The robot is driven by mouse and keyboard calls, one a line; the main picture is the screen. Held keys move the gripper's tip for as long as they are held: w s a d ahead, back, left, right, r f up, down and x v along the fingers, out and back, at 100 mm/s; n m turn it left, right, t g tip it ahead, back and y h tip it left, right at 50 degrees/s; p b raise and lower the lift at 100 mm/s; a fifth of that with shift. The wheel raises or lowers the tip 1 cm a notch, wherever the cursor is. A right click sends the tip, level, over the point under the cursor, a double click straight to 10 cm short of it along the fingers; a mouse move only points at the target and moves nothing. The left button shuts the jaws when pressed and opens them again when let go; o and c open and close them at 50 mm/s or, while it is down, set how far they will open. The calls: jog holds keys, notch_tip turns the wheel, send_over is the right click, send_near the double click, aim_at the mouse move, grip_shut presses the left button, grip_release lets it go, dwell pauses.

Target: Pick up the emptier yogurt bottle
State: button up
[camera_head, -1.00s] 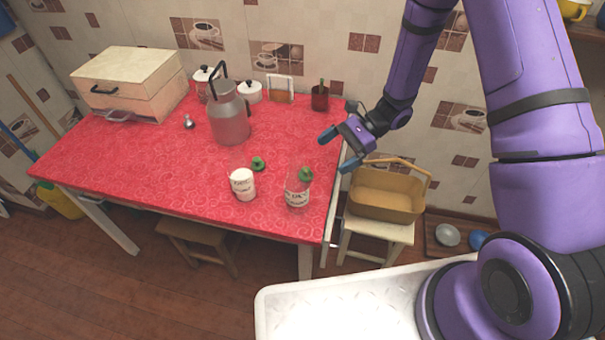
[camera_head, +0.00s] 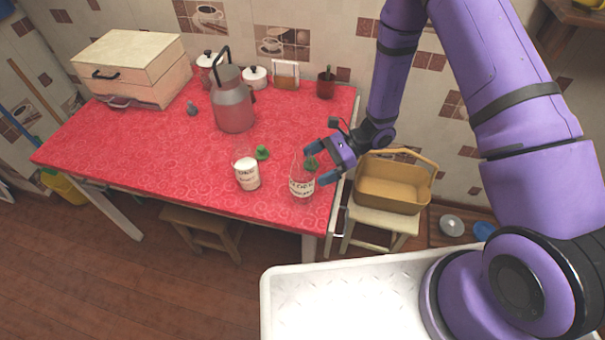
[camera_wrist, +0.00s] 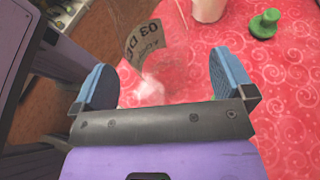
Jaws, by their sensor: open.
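Two glass yogurt bottles with printed labels stand near the front edge of the red table. The left one (camera_head: 248,177) is white with yogurt over most of its height. The right one (camera_head: 301,190) looks clear and nearly empty. My gripper (camera_head: 317,168) is open, with its blue fingers close to the right bottle's upper part. In the wrist view, the clear bottle with its dark label (camera_wrist: 143,42) shows between and beyond the open fingers (camera_wrist: 163,85), not gripped. The white bottle (camera_wrist: 208,8) is at the top edge there.
A green stopper (camera_head: 262,153) lies by the left bottle; another green piece (camera_head: 311,163) shows by the right bottle's top. A metal can (camera_head: 233,108) stands behind. A basket (camera_head: 393,184) on a stool is right of the table.

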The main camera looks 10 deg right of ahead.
aim_at(302, 174)
jog(key=shift+x, duration=1.9)
jog(key=shift+s+r, duration=0.1)
jog(key=shift+s, duration=0.05)
jog(key=shift+c, duration=0.5)
jog(key=c, duration=1.1)
jog(key=shift+r, duration=0.1)
